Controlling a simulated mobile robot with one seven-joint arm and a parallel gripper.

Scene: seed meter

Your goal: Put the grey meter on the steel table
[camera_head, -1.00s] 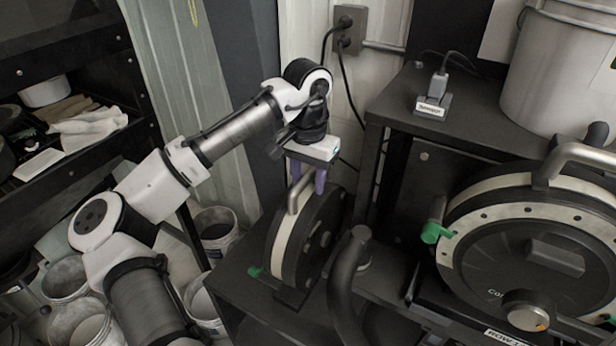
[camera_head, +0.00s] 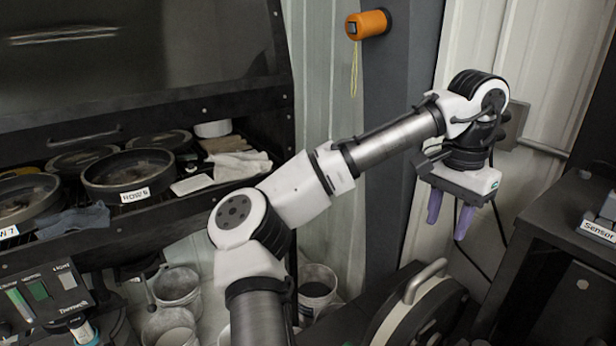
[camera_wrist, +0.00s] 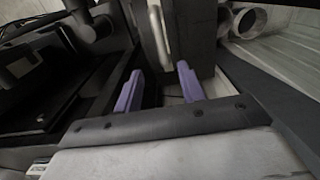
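A round meter (camera_head: 418,312), dark-faced with a pale rim and a grey arched handle (camera_head: 425,281), stands on edge at the bottom of the head view, its lower part cut off. A bit of a dark low surface (camera_head: 345,324) shows beside it; I cannot tell if this is the steel table. My gripper (camera_head: 450,214) points down above the handle with a visible gap. Its two purple fingers are apart with nothing between them. In the wrist view, the meter's handle (camera_wrist: 160,28) shows beyond the open fingers (camera_wrist: 160,88).
A dark cabinet with a sensor box (camera_head: 600,215) stands at the right. At the left, a shelf (camera_head: 150,215) carries round pans (camera_head: 130,176) and cloths. Several buckets (camera_head: 316,290) stand below, left of the meter. An orange device (camera_head: 368,24) hangs on the post behind.

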